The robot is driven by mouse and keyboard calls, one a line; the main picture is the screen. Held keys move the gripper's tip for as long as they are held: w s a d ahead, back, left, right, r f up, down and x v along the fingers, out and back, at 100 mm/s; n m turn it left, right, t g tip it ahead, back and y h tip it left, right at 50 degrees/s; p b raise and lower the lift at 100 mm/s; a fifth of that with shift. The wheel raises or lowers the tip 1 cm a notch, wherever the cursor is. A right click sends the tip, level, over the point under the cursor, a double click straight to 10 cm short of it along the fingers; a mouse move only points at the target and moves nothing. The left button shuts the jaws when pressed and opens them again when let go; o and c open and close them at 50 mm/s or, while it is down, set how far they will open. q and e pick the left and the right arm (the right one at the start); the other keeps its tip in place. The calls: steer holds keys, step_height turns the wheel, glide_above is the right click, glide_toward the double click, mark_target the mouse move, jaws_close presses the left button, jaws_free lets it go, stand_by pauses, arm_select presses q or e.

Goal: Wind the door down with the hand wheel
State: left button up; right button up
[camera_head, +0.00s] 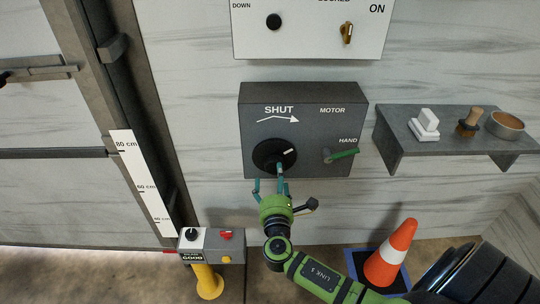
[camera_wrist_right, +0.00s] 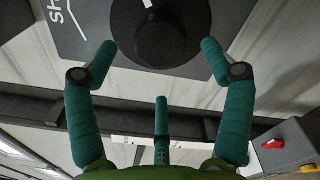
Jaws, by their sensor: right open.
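The hand wheel (camera_head: 268,155) is a round black knob with a white mark, on a dark box (camera_head: 310,100) under the word SHUT and an arrow. My right gripper (camera_head: 270,182) is just below it in the head view, fingers pointing up at it. In the right wrist view my right gripper (camera_wrist_right: 158,62) is open, its teal fingers spread around the lower side of the black wheel (camera_wrist_right: 162,35); I cannot tell whether they touch it. The door (camera_head: 60,195) is at the left, beside a height scale (camera_head: 140,185). My left gripper is out of view.
A green-handled lever (camera_head: 343,155) sits below the word HAND. A shelf (camera_head: 395,125) with a brush and bowl is at the right. A traffic cone (camera_head: 392,252) stands below it. A small control box (camera_head: 210,244) on a yellow post is at lower left.

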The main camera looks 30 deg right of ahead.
mark_target(274, 169)
steer(key=x, duration=0.6)
steer(key=shift+w+d+f, duration=0.1)
steer(key=shift+d, duration=0.05)
steer(key=c, duration=1.1)
